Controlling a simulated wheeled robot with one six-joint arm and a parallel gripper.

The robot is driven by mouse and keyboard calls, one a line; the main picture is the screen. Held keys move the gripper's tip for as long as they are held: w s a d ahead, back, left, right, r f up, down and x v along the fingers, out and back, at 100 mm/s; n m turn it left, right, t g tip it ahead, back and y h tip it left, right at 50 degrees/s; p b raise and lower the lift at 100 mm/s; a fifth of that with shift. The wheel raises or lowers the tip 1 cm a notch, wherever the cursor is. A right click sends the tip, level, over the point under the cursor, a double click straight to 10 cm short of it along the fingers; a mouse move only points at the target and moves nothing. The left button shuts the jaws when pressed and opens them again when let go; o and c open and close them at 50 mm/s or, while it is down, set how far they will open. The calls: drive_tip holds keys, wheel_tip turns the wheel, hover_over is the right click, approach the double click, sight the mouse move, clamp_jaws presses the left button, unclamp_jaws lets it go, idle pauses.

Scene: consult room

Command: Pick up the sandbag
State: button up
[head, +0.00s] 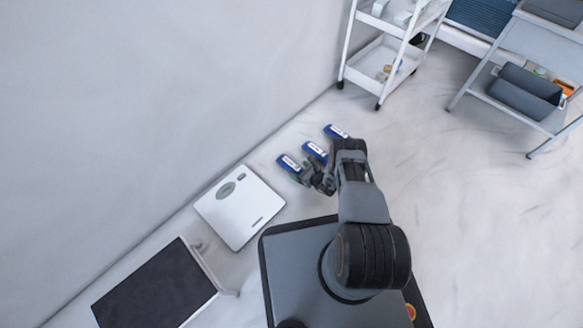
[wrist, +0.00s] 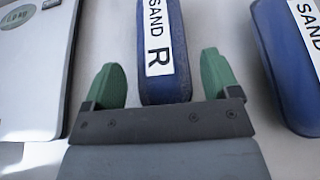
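Three blue sandbags with white labels lie in a row on the floor in the head view: a left one (head: 289,163), a middle one (head: 315,152) and a far one (head: 336,131). My gripper (head: 305,174) is low at the near end of the left one. In the wrist view my gripper (wrist: 162,68) has its green fingers spread, one on each side of a sandbag (wrist: 166,85) labelled "SAND R". A gap shows between each finger and the bag. Another sandbag (wrist: 278,70) lies to the right, cut by the picture edge.
A white scale (head: 238,208) lies on the floor left of the bags; it also shows in the wrist view (wrist: 32,85). A dark-topped step (head: 155,290) stands lower left. A white trolley (head: 375,65) and a grey table (head: 540,55) stand behind. The floor at right is clear.

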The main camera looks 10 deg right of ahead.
drive_tip(key=c, duration=1)
drive_tip(key=shift+c, duration=0.5)
drive_tip(key=shift+r, duration=0.15)
